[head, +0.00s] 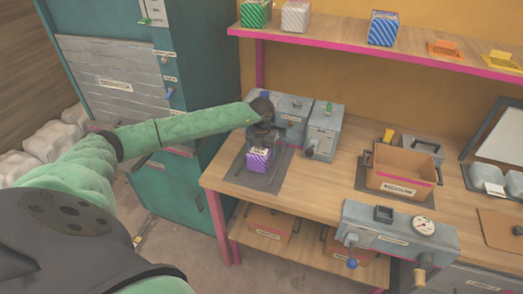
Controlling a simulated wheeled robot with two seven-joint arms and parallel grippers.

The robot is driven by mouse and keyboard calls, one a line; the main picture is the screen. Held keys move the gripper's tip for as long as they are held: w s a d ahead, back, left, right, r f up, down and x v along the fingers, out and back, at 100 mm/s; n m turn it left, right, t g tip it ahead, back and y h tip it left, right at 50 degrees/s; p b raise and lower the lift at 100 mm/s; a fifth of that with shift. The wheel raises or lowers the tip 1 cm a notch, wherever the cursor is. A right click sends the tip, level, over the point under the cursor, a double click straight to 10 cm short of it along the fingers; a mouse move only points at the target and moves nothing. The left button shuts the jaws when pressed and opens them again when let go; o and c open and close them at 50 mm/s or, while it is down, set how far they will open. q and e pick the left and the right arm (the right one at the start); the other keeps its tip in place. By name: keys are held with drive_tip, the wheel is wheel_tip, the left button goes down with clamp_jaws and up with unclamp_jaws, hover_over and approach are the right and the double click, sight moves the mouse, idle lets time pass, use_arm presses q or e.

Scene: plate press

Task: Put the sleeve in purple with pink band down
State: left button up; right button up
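A purple and white striped sleeve (258,161) is at the grey mat (240,177) on the left part of the workbench. It looks upright, with a pale top; I cannot make out a pink band at this size. My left gripper (261,146) points down right above the sleeve, its fingertips at the sleeve's top. The dark gripper body hides the upper edge, so its grip is unclear. I cannot tell whether the sleeve rests on the mat or hangs just over it. My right gripper is out of view.
Grey machines (323,130) stand behind and right of the mat. A brown open box (400,178) sits further right, with a gauged grey press (400,232) at the front edge. A shelf (340,42) above holds striped sleeves and small trays. Bare wood lies between mat and box.

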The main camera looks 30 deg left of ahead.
use_arm(q)
drive_tip(key=shift+f, duration=0.35)
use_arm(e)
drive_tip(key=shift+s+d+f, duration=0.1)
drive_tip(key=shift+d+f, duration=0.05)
use_arm(q)
drive_tip(key=shift+f, duration=0.1)
drive_tip(key=o, duration=1)
drive_tip(key=shift+o, duration=0.7)
drive_tip(key=shift+r, duration=0.2)
wheel_tip(320, 180, up, 10)
drive_tip(key=b, duration=0.4)
drive_tip(key=shift+r, duration=0.95)
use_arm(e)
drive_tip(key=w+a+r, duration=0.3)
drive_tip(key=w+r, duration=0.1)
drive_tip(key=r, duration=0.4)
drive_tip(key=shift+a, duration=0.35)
